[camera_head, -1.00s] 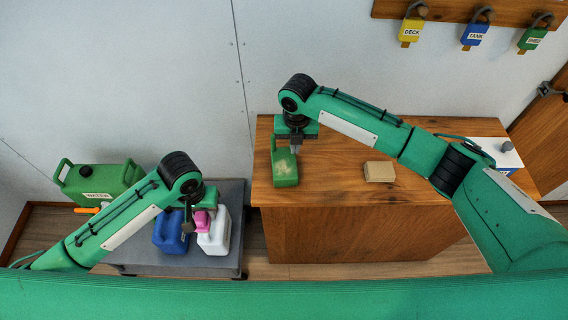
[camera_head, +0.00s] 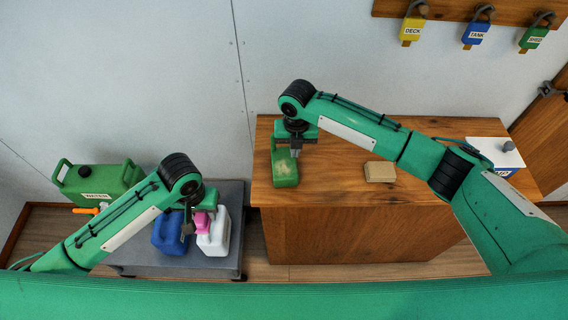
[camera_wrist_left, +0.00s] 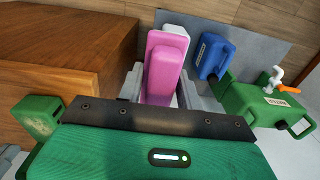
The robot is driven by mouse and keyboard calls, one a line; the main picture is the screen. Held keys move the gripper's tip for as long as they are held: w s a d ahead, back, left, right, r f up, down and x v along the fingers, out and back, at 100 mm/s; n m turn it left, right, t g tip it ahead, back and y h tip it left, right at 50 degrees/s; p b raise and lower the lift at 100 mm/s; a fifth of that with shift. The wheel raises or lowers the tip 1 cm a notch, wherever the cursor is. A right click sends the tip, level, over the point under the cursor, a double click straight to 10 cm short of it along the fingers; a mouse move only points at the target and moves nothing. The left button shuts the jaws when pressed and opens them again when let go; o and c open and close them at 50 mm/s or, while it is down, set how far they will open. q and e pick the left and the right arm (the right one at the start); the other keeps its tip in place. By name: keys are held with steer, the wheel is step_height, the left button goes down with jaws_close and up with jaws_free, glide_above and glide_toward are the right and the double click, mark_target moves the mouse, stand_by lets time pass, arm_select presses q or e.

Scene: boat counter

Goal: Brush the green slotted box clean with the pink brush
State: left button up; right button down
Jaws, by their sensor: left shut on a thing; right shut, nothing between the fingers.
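The green slotted box (camera_head: 285,176) stands at the left end of the wooden counter, with a pale, dusty-looking patch on its face. It also shows at the left edge of the left wrist view (camera_wrist_left: 40,116). My right gripper (camera_head: 296,151) is shut and empty at the box's back right edge; I cannot tell whether it touches the box. My left gripper (camera_head: 194,222) is shut on the pink brush (camera_head: 205,222), over the low grey platform and left of the counter. In the left wrist view the pink brush (camera_wrist_left: 163,72) is between the fingers; its bristles are not visible.
A tan block (camera_head: 380,172) lies on the wooden counter (camera_head: 335,190). A blue jug (camera_head: 170,233) and a white jug (camera_head: 214,233) stand on the grey platform (camera_head: 232,195), below my left gripper. A green canister (camera_head: 98,186) is at the left. Padlocks hang on the wall.

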mark_target(294, 162)
stand_by(0.3)
